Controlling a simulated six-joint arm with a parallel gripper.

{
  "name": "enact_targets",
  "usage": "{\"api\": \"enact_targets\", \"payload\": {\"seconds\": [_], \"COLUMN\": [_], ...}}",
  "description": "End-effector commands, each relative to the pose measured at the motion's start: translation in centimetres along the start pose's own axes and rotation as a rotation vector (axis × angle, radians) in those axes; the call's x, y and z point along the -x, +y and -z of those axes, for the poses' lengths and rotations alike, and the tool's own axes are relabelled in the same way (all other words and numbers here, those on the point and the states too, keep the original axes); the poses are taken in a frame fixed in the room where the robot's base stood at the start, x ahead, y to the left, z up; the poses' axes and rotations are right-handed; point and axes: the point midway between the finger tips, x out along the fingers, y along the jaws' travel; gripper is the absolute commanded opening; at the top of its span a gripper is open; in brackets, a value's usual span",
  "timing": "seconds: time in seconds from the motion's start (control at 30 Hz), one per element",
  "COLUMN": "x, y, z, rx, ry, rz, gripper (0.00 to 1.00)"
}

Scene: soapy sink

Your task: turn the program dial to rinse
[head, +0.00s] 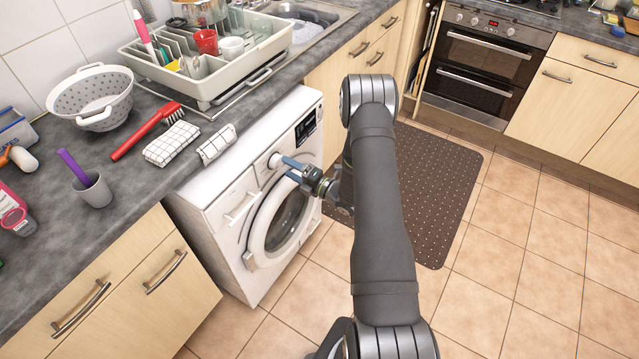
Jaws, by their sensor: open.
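The white washing machine (222,238) stands under the grey counter, with its round door facing my arm. Its program dial (274,160) is a small round knob on the upper front panel, left of a dark display (306,126). My gripper (284,168) is at the panel, its blue fingers pointing left toward the dial. The fingers are apart, with the tips at or very near the dial. I cannot tell whether they touch it. The dial's markings and its pointer are too small to read.
The washer door (277,222) is just below my gripper. The counter edge juts out above the panel, with a checked cloth (216,145) hanging near it. A dish rack (208,65) and colander (92,97) stand on the counter. The tiled floor (500,270) at right is clear.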

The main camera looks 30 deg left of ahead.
Motion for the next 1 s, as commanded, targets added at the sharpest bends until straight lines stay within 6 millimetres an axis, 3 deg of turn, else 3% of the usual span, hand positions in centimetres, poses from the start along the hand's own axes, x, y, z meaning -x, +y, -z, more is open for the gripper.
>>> {"api": "enact_targets", "payload": {"seconds": [0.2, 0.5, 0.7, 1.0], "x": [5.5, 11.5, 13.6, 14.1], "y": [-0.1, 0.0, 0.0, 0.0], "z": [-0.1, -0.1, -0.1, 0.0], "rx": [-0.001, -0.002, 0.0, 0.0], "ry": [-0.005, -0.004, -0.001, 0.0], "rz": [0.003, 0.001, 0.001, 0.0], "gripper": [0.69, 0.69, 0.69, 0.69]}}
